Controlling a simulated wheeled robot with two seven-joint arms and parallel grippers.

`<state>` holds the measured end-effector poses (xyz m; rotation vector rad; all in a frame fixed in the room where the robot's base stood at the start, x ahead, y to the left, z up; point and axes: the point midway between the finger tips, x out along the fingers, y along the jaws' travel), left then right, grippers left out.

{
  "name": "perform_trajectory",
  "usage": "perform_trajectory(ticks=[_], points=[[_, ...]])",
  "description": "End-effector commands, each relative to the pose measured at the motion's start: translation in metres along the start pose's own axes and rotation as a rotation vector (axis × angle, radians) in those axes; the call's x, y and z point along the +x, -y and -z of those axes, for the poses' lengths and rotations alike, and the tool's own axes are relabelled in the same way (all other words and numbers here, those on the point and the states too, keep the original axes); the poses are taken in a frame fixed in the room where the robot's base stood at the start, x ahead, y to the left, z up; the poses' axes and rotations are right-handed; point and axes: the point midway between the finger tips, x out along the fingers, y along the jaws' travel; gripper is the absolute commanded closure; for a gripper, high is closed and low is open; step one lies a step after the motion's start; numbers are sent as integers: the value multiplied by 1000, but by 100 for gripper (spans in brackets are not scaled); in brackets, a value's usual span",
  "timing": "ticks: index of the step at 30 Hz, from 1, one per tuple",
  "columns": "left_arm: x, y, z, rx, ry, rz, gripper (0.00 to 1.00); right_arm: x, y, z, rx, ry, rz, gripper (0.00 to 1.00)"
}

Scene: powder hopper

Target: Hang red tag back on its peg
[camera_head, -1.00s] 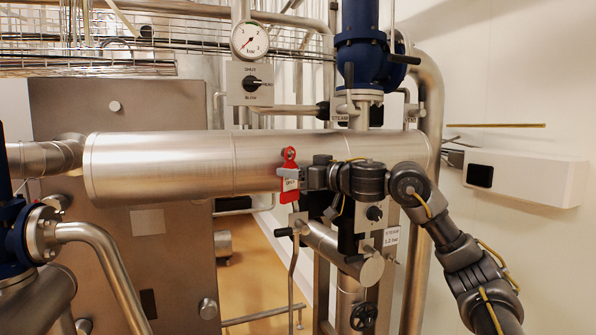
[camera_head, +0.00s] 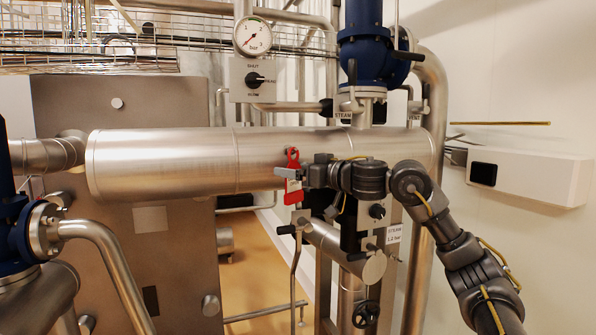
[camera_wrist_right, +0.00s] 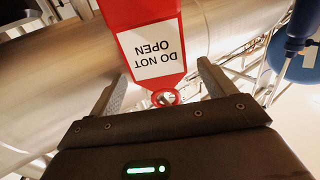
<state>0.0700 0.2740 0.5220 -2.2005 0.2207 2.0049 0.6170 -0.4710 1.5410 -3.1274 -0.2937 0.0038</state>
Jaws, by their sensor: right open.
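The red tag (camera_head: 293,192) hangs upright in front of the big steel pipe in the head view. Its white label reads "DO NOT OPEN" in the right wrist view (camera_wrist_right: 153,50), where it appears upside down. The tag's ring (camera_wrist_right: 165,97) appears to be around a small metal peg; the exact seating is hard to tell. My right gripper (camera_head: 287,174) is at the tag from the right. In the wrist view its two fingers (camera_wrist_right: 163,72) are spread to either side of the tag, with gaps visible. My left gripper is not in view.
The big horizontal steel pipe (camera_head: 165,163) is right behind the tag. A smaller pipe stub with a handle (camera_head: 345,255) is just below my right arm. A pressure gauge (camera_head: 252,37), switch box (camera_head: 255,80) and blue valve (camera_head: 365,55) are above. Open floor shows lower down.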

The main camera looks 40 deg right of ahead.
Motion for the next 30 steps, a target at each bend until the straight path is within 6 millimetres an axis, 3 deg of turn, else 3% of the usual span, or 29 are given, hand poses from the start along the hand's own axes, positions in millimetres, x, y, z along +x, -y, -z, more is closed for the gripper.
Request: perform_trajectory(ticks=[8, 21, 30], points=[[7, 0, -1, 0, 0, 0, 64, -10, 0, -1, -3, -2, 0, 17], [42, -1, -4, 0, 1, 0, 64, -90, 0, -3, -3, -2, -1, 17], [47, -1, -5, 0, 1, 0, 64, -109, 1, 0, 0, 0, 1, 17]])
